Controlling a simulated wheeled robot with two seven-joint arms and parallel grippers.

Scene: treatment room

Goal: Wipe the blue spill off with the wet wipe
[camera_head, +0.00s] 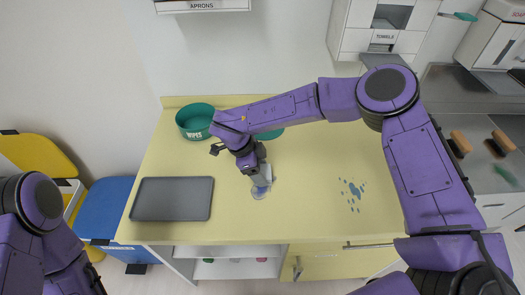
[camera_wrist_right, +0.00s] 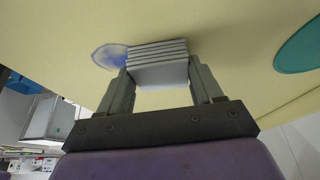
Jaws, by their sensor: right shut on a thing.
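My right gripper (camera_head: 258,168) is shut on a folded whitish wet wipe (camera_wrist_right: 158,68), held low at the yellow tabletop. The wipe also shows in the head view (camera_head: 265,175); I cannot tell whether it presses on the table. A scatter of darker blue spots (camera_head: 352,192) lies farther right on the table, apart from the gripper. My left arm shows at the lower left edge, its gripper out of frame.
The yellow table (camera_head: 310,215) has a dark grey tray (camera_head: 172,198) at left and a teal tub marked WIPES (camera_head: 195,122) at back left. A teal round thing (camera_head: 270,134) is partly behind my right arm. Blue (camera_head: 108,208) and yellow (camera_head: 35,155) bins stand left of the table.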

